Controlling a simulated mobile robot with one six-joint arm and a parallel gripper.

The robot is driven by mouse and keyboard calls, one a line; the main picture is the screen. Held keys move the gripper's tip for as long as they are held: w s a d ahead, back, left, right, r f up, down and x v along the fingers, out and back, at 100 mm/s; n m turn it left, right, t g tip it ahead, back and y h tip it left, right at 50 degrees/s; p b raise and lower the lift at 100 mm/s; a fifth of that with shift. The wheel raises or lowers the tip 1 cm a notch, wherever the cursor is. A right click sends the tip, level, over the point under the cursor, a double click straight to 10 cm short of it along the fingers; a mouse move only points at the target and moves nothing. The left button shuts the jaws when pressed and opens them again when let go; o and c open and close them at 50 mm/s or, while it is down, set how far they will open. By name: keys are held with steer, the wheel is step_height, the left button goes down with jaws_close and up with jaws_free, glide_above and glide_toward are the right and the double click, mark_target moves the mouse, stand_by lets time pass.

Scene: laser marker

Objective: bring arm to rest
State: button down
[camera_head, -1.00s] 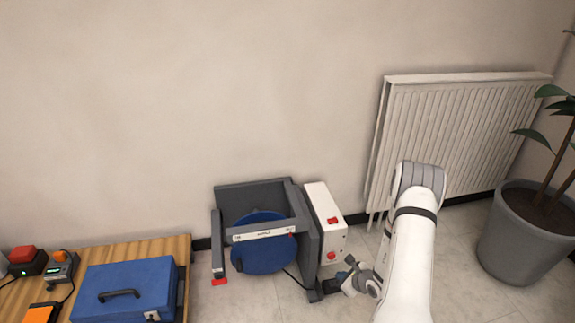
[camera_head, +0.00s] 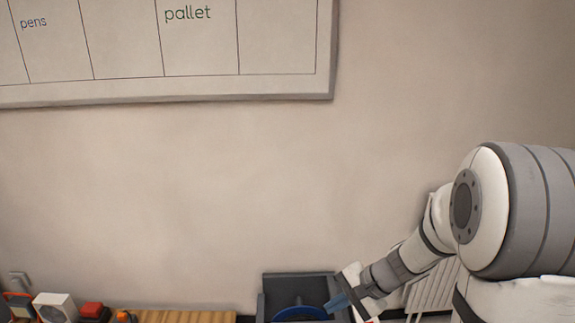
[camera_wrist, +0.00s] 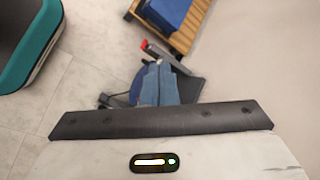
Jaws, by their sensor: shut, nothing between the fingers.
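My arm reaches in from the right in the head view, bent with its large joint high on the right. My gripper (camera_head: 338,303) points down and left at its far end, in front of the laser marker. Its blue-grey fingers (camera_wrist: 158,84) lie together in the wrist view, with nothing between them. The laser marker is a dark grey frame (camera_head: 268,285) with a blue disc (camera_head: 297,314), cut off by the bottom edge. In the wrist view it lies behind the fingers and is partly hidden. I cannot tell whether the fingers touch it.
A wooden table (camera_head: 175,316) stands left of the marker. It also shows in the wrist view (camera_wrist: 203,22) with a blue case (camera_wrist: 168,12) on it. A radiator (camera_head: 436,288) is behind my arm. A whiteboard (camera_head: 200,45) hangs above. Pale floor tiles (camera_wrist: 95,80) are bare.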

steer(key=s+d+r+n+h+p, duration=0.2)
steer(key=s+r+p, duration=0.5)
steer(key=r, duration=0.6)
steer(key=s+d+r+n+h+p, duration=0.2)
steer(key=s+r+n+h+p, duration=0.3)
steer(key=r, duration=0.8)
steer(key=s+n+p, duration=0.2)
steer(key=shift+s+r+t+h+p, duration=0.25)
steer(key=shift+s+t+h+p, duration=0.05)
steer(key=shift+d, duration=0.1)
